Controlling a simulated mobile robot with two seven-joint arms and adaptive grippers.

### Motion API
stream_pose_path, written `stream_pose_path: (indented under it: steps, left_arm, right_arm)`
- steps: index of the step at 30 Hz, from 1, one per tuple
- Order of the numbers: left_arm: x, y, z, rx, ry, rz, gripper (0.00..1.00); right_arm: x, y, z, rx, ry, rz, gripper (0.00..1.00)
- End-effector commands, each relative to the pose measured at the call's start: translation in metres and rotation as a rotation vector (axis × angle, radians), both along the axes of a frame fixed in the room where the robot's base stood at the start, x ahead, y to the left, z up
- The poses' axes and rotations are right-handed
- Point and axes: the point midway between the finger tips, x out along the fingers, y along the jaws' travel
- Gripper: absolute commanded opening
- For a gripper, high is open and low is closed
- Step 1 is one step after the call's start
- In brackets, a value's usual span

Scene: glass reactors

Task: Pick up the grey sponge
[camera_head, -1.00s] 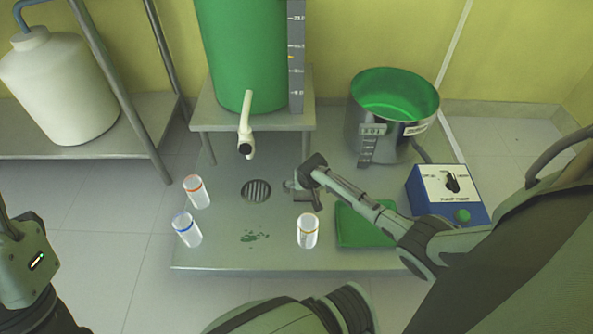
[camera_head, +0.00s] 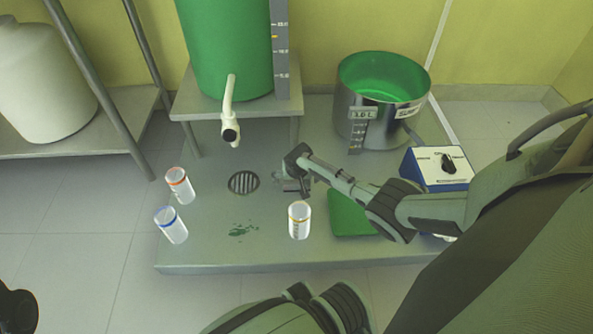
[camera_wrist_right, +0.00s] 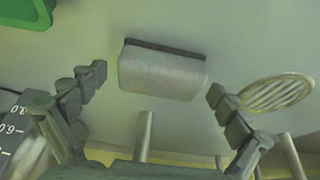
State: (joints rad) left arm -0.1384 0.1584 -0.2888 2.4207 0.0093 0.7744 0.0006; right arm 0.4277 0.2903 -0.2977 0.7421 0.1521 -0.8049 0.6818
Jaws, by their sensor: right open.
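The grey sponge (camera_wrist_right: 163,74) is a pale block with a dark strip along one long edge. In the right wrist view it lies on the grey platform, between the two spread fingers and touching neither. My right gripper (camera_wrist_right: 155,90) is open and empty around it. In the head view my right gripper (camera_head: 290,184) is over the platform, just right of the drain, and largely covers the sponge. My left gripper is not in view; only a dark bit of my left arm shows at the lower left.
On the platform (camera_head: 200,256) stand a yellow-ringed vial (camera_head: 300,221), a red-ringed vial (camera_head: 180,186) and a blue-ringed vial (camera_head: 171,226). A green tray (camera_head: 350,215) lies under my right forearm. A steel pot (camera_head: 365,125) and pump box (camera_head: 437,167) are behind. The drain (camera_head: 243,182) is flat.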

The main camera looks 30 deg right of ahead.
Motion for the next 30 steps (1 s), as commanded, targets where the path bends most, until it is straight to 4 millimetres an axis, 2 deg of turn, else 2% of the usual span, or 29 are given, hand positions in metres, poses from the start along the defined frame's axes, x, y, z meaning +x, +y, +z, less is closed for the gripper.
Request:
stream_pose_path:
  steps: [2,14,23,27,30]
  left_arm:
    - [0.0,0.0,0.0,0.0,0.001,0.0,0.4]
    - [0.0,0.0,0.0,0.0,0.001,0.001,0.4]
    - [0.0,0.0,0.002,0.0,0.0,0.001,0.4]
    - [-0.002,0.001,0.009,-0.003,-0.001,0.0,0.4]
    - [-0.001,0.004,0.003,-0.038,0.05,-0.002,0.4]
  right_arm:
    - [0.0,0.0,0.0,0.0,0.0,0.0,0.99]
    - [0.0,0.0,0.0,0.001,0.001,0.0,0.49]
    - [0.0,0.0,0.003,0.001,-0.001,-0.001,0.48]
    - [0.0,0.0,0.016,0.0,0.0,-0.001,0.48]
    - [0.0,0.0,0.032,0.001,-0.002,0.0,0.48]
